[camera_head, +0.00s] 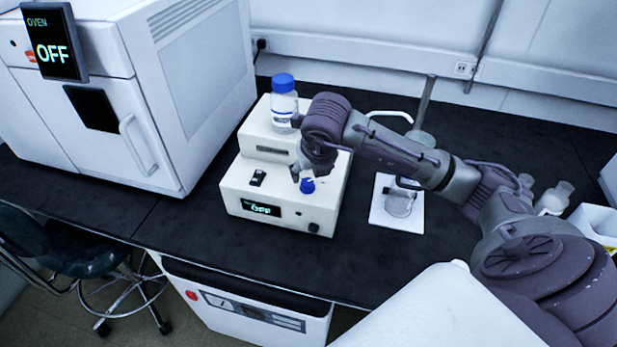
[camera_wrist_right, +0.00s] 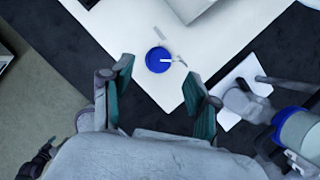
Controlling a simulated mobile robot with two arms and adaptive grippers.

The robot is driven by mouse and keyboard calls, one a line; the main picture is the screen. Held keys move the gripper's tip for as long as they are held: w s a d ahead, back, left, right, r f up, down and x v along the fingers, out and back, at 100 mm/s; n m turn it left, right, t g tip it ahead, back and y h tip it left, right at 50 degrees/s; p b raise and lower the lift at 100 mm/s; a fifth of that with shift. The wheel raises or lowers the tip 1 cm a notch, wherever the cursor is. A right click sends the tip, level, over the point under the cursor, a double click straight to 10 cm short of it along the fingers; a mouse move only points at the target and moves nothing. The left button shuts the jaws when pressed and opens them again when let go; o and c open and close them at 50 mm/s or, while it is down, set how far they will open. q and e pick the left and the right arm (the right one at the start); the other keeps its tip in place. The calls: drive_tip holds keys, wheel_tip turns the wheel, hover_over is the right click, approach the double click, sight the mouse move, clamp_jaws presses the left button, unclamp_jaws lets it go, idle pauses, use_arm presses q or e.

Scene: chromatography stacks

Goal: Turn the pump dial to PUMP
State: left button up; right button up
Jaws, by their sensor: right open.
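The pump (camera_head: 236,199) is a white box on the black bench, with a small display (camera_head: 261,208) reading OFF. Its blue dial (camera_head: 307,185) sits on the top face near the front right; in the right wrist view the dial (camera_wrist_right: 158,60) shows a white pointer line aimed to the right, with small pale marks around it. My right gripper (camera_head: 303,171) is just above and behind the dial. In the right wrist view its two green-padded fingers (camera_wrist_right: 160,88) are spread and empty, with the dial in line with the gap between them, beyond the tips. My left gripper is out of view.
A blue-capped bottle (camera_head: 284,103) stands on the pump's raised back part, beside my right arm. A white plate (camera_head: 384,216) with glassware lies right of the pump. A white oven (camera_head: 150,100) reading OFF stands at left. Dark bench is free in front of the oven.

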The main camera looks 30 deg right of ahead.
drive_tip(key=v, duration=0.7)
idle(0.4)
